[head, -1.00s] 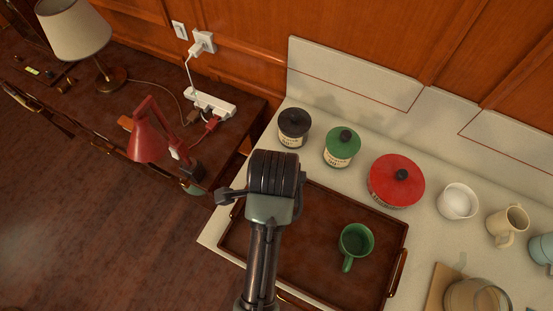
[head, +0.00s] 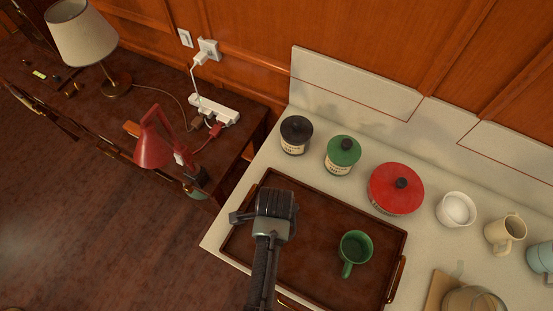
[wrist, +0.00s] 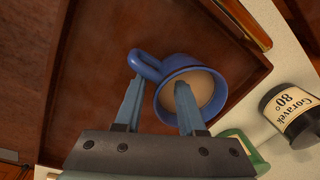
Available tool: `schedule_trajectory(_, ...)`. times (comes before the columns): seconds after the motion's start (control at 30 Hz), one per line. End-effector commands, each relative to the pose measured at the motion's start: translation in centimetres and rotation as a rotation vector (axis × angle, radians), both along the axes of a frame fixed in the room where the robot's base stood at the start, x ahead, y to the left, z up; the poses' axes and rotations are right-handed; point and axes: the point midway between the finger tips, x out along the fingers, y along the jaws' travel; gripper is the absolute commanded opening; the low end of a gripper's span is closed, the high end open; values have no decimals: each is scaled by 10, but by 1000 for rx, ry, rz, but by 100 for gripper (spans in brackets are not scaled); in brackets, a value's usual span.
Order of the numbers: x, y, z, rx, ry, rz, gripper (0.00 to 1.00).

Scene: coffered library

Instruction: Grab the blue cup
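The blue cup (wrist: 187,87) holds a light brown drink and sits on the brown wooden tray (wrist: 95,40) in the wrist view. Its handle points to the upper left. My gripper (wrist: 157,85) is open above it. The left finger is beside the cup near the handle, and the right finger overlaps the cup's mouth. I cannot tell whether either finger touches the cup. In the head view, my gripper (head: 275,200) is over the left part of the tray (head: 310,285) and the blue cup is hidden.
A green mug (head: 355,247) stands on the tray, right of my arm. Black (head: 296,136), green (head: 342,156) and red (head: 396,189) canisters stand behind it. A red lamp (head: 152,148) is left.

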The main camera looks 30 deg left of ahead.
Motion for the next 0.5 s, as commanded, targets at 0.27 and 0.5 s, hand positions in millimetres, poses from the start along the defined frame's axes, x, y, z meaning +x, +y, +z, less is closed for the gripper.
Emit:
schedule_trajectory(0.27, 0, 0, -1, 0, -1, 0, 32)
schedule_trajectory(0.5, 0, 0, -1, 0, 0, 0, 0)
